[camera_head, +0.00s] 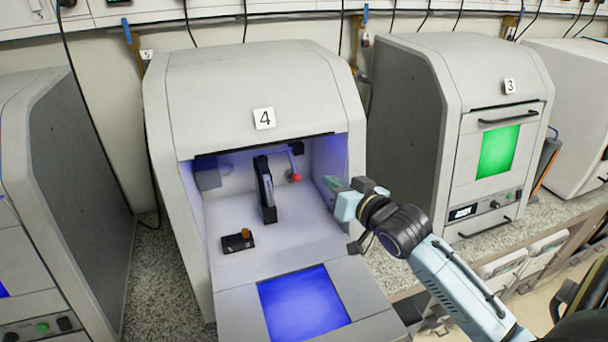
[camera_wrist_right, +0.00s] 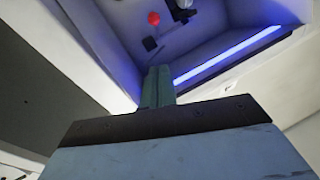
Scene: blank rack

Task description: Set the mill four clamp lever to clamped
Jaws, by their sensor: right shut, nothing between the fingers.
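Mill four (camera_head: 250,95) is a grey box with a "4" label and its front open. Inside, a lever with a red ball knob (camera_head: 296,177) is at the back right; the red knob also shows at the top of the right wrist view (camera_wrist_right: 153,18). I cannot tell for sure that it is the clamp lever, nor its setting. A black upright part (camera_head: 265,190) stands left of it. My right gripper (camera_head: 332,183) is at the right side of the opening, shut and empty, apart from the red knob. Its closed fingers (camera_wrist_right: 158,86) show in the wrist view. My left gripper is out of view.
A black block with an orange-brown knob (camera_head: 238,241) sits on the mill floor at front left. The lowered door with a blue window (camera_head: 303,303) lies in front. Mill three (camera_head: 450,90) stands to the right, its door shut. Another grey machine (camera_head: 60,170) stands left.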

